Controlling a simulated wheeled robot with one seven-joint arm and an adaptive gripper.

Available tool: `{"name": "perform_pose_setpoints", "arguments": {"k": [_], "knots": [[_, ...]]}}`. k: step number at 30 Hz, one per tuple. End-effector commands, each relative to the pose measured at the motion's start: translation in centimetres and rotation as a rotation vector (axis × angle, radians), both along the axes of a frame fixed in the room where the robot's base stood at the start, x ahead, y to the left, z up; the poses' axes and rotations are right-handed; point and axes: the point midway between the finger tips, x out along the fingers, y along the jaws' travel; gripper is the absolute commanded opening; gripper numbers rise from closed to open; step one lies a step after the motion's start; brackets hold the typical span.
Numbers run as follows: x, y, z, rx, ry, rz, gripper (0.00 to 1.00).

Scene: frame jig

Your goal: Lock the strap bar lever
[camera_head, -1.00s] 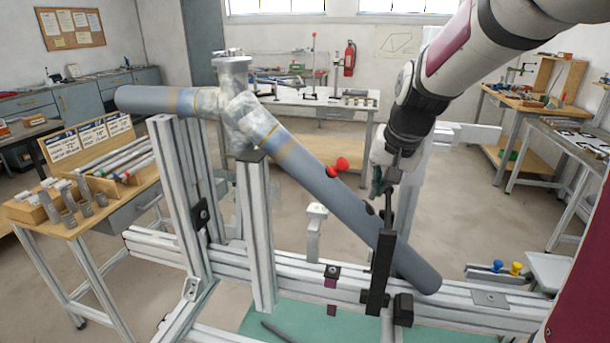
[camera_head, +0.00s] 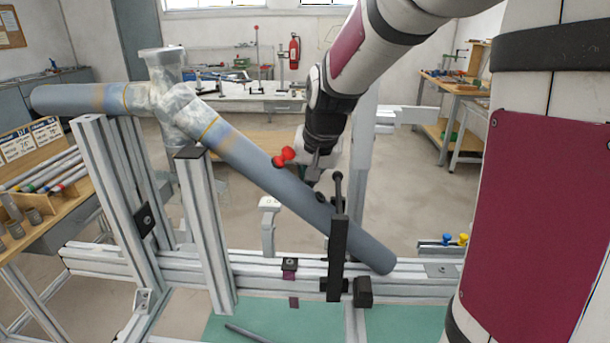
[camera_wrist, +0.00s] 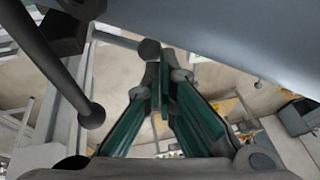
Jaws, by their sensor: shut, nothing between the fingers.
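The strap bar (camera_head: 338,250) is a black upright bar on the frame, beside the lower end of the sloping grey-blue tube (camera_head: 265,165). Its dark lever (camera_head: 339,192) has a ball end and stands up at the bar's top. In the wrist view, a dark ball-ended rod (camera_wrist: 65,75) crosses the left side, and a second ball end (camera_wrist: 149,49) shows beyond my fingertips. My gripper (camera_head: 314,180) is beside the tube, just left of the lever in the head view. In the wrist view, its green-padded fingers (camera_wrist: 158,85) are closed and empty. Whether they touch the second ball I cannot tell.
A red knob (camera_head: 284,157) shows near the tube, left of my gripper. Aluminium posts (camera_head: 205,230) hold the tube at left. A black block (camera_head: 363,291) sits right of the strap bar. A bench with pipes (camera_head: 40,205) stands at left. Open floor lies behind the frame.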

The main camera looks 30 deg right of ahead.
Motion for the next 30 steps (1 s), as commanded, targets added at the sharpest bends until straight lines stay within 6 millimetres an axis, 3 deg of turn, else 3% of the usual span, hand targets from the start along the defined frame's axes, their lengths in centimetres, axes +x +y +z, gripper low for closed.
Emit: {"name": "perform_pose_setpoints", "arguments": {"k": [9,14,20,30], "knots": [[-0.1,0.0,0.2,0.000,0.000,0.000,0.00],[-0.5,-0.2,1.3,0.000,0.000,0.000,0.00],[-1.5,-0.6,4.2,0.000,0.001,0.001,0.00],[-2.8,1.4,10.5,-0.001,-0.003,0.003,0.00]]}}
